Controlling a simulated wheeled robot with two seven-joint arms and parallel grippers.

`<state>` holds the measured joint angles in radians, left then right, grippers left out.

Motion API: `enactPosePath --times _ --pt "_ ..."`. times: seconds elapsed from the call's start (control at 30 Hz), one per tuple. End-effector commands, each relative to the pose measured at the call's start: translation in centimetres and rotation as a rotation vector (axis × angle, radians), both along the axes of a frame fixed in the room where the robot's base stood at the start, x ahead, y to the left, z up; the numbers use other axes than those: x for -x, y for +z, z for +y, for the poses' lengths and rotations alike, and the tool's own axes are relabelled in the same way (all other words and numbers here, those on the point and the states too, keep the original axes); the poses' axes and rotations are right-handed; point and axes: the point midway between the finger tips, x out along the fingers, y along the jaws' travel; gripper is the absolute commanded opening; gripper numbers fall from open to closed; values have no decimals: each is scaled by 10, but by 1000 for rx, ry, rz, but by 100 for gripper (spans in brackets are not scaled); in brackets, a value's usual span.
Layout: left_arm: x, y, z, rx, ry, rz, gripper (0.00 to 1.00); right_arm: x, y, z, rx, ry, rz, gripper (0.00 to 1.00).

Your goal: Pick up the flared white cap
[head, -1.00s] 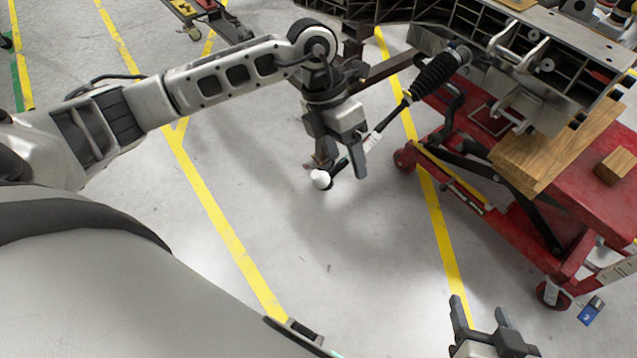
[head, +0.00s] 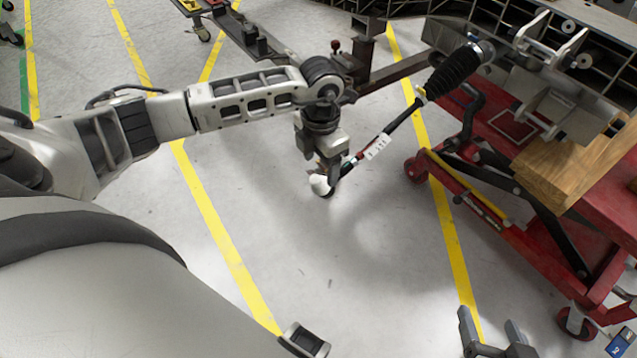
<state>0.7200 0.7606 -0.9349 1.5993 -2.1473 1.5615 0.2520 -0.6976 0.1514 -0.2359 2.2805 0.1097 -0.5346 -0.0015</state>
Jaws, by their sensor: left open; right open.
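The flared white cap (head: 319,184) sits at the lower end of a dark rod (head: 393,122) that slopes down from a black ribbed boot (head: 455,70). My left gripper (head: 328,172) points down right at the cap, and its fingers overlap the rod end in the picture. It is open; whether a finger touches the cap cannot be told. My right gripper (head: 492,330) is at the bottom edge, open and empty, well away from the cap.
A red cart (head: 510,205) with a wooden block (head: 570,170) stands at the right under the metal chassis frame (head: 560,75). A brown metal beam (head: 385,76) runs behind my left gripper. Grey floor below the cap is clear.

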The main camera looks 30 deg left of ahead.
Motion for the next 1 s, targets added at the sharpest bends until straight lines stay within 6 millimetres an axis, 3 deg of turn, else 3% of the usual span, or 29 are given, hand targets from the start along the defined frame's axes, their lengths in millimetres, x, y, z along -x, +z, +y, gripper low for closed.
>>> enactPosePath --times 0.17,0.47,0.7,0.77,0.93,1.0 --pt "1 -10 0 -1 0 2 65 -2 -3 1 1 4 2 61" --pt "5 -52 2 1 0 2 65 -2 -16 3 -1 11 22 61" --pt "4 -54 2 0 -1 -1 65 -3 -17 4 0 13 27 61" --pt "4 -54 2 0 -1 0 54 -3 -17 4 -1 13 27 61" --pt "4 -54 2 0 0 0 7 -3 -16 4 -1 14 25 61" --pt "4 -54 2 0 0 -1 2 -4 -16 4 -1 14 24 61"
